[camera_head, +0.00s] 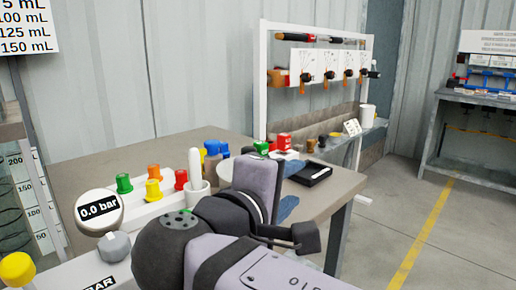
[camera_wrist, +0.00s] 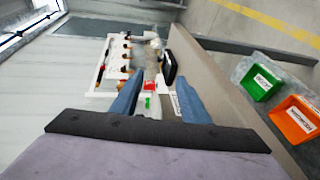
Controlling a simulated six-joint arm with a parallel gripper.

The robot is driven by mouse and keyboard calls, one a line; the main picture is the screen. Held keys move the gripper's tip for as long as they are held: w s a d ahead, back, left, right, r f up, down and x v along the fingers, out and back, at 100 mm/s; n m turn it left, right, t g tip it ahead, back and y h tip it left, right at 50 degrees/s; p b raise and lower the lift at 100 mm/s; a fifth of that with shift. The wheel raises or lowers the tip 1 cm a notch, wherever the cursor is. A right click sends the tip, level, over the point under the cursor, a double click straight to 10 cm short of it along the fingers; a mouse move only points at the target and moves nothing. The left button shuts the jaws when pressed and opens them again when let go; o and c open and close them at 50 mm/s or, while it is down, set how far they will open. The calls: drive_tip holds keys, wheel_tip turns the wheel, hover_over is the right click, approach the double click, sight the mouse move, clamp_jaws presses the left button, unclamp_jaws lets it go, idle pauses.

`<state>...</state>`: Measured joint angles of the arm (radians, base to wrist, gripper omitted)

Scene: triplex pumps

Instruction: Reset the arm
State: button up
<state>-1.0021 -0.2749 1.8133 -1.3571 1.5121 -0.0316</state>
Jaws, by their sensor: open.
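My gripper (camera_wrist: 158,98) shows in the wrist view as two blue fingers spread apart, with nothing held between them. In the head view my arm fills the lower middle, and only bits of the blue fingers (camera_head: 288,207) show past the wrist, over the table's right part. The rest of the gripper is hidden behind my arm there. The wrist camera looks along the table towards the white rack (camera_wrist: 104,66), tilted sideways.
The table (camera_head: 120,158) holds colored knobs, a white cylinder (camera_head: 195,168), a black tray (camera_head: 308,173) and a gauge reading 0.0 bar (camera_head: 99,211). The white rack (camera_head: 263,80) stands behind. A green bin (camera_wrist: 262,84) and an orange bin (camera_wrist: 294,120) are at right. Floor at right is clear.

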drive_tip(key=d+f+g+p, duration=0.1)
drive_tip(key=d+f+g, duration=0.4)
drive_tip(key=f, duration=0.5)
drive_tip(key=d+f+g+p, duration=0.1)
drive_tip(key=d+f+g, duration=0.1)
drive_tip(key=d+f, duration=0.65)
drive_tip(key=s+a+f+m+g+y+p, duration=0.2)
drive_tip(key=s+f+m+g+y+p, duration=0.15)
drive_tip(key=s+f+m, duration=0.5)
drive_tip(key=s+a+f+m+g+y+p, duration=0.25)
drive_tip(key=s+f+m+y, duration=0.2)
drive_tip(key=f, duration=0.65)
wheel_tip(320, 180, up, 37)
drive_tip(key=n+p, duration=0.1)
drive_tip(key=p, duration=3.5)
drive_tip(key=shift+d+r+g, duration=0.2)
drive_tip(key=shift+d+g, duration=0.1)
drive_tip(key=shift+d, duration=0.05)
drive_tip(key=shift+s, duration=0.1)
